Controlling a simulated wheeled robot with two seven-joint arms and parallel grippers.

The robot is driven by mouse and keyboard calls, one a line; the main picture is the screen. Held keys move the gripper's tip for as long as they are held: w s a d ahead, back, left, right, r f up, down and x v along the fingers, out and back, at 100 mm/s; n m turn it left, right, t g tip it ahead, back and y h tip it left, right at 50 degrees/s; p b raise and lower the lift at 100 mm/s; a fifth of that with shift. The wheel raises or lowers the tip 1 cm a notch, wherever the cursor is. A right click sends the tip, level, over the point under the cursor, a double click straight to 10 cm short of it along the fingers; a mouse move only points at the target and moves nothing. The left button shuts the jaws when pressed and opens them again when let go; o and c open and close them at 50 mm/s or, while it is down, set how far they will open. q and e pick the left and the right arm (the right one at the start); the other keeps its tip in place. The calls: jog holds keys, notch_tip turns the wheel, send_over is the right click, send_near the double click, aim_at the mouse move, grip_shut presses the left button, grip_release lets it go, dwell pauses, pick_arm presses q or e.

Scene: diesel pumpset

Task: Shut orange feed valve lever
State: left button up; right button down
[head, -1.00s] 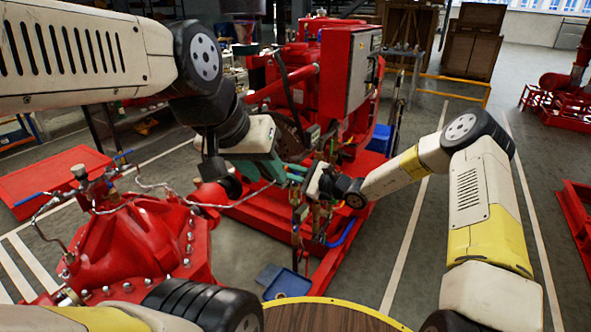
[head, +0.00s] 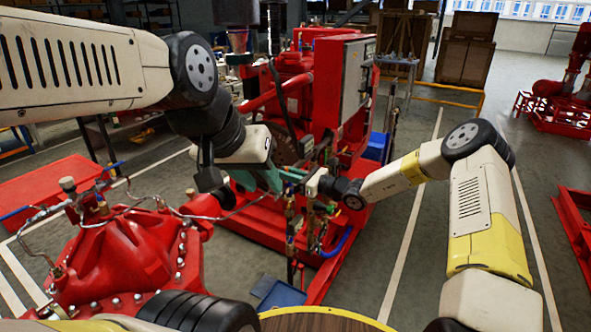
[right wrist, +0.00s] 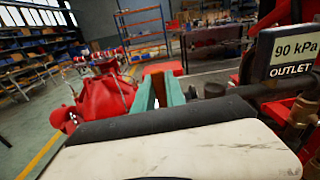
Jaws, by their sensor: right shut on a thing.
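My right gripper (head: 292,174) reaches leftward to the valve pipework in front of the red engine. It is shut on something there. The orange feed valve lever cannot be made out clearly in the head view, where the jaws and pipes crowd it. In the right wrist view, the teal jaws (right wrist: 163,92) stand beyond the white gripper body, with a reddish-orange patch behind their tips that I cannot identify for sure. My left gripper (head: 264,178), also teal, hangs just left of the right one. Its fingertips are too small and overlapped to tell open from shut.
A red pump casing (head: 125,262) with thin pipes stands at the front left. A grey control box (head: 357,75) is mounted on the red engine. A gauge display (right wrist: 293,50) reads 90 kPa, OUTLET. A blue tray (head: 280,296) lies low in front.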

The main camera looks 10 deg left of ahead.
dwell(0.4)
jog(key=c, duration=1.4)
grip_release()
jog(key=shift+v, duration=3.9)
